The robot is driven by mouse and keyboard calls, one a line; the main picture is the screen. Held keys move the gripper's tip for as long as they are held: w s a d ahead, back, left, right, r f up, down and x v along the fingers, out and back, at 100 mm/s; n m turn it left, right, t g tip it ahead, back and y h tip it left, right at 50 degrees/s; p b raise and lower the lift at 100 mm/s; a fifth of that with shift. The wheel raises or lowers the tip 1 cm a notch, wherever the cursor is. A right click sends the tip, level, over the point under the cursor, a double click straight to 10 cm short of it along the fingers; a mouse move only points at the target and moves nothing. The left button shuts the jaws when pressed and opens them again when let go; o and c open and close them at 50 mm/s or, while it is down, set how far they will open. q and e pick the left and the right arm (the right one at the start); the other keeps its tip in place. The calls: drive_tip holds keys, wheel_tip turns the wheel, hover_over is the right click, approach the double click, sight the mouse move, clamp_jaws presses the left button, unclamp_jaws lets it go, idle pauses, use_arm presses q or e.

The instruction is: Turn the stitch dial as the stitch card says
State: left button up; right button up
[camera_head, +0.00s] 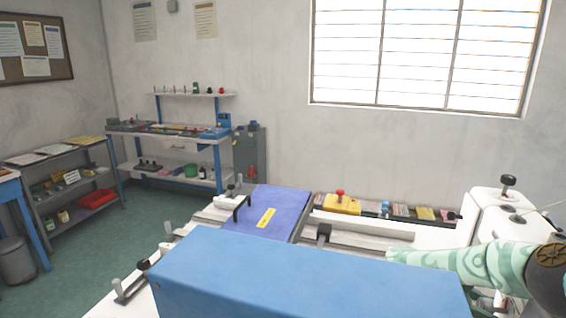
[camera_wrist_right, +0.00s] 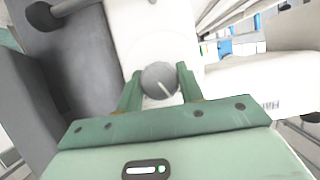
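The stitch dial (camera_wrist_right: 160,80) is a round grey knob with a pale pointer line, set on the white sewing machine (camera_wrist_right: 150,25) in the right wrist view. My right gripper (camera_wrist_right: 160,78) has its two green fingers on either side of the dial, and their inner faces appear to touch it. The pointer line runs slanted towards the lower right. The white machine (camera_head: 490,205) also stands at the right of the head view, partly behind my patterned right arm. The dial is not visible there. My left gripper is out of view. I cannot make out the stitch card.
A blue block-like surface (camera_head: 300,275) fills the front, with a darker blue panel (camera_head: 265,213) behind it. A tray with a yellow box (camera_head: 342,205) and small packs lies along the wall. Shelves (camera_head: 70,180) stand at the left. A black-knobbed part (camera_wrist_right: 42,15) is near the gripper.

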drive_tip(key=c, duration=0.3)
drive_tip(key=shift+r+p, duration=0.1)
drive_tip(key=shift+p, duration=0.5)
drive_tip(key=shift+c, duration=0.2)
drive_tip(key=shift+m+t+h+p, duration=0.3)
drive_tip(key=shift+m+t+p, duration=0.3)
drive_tip(key=shift+m+p, duration=0.5)
drive_tip(key=shift+p, duration=0.05)
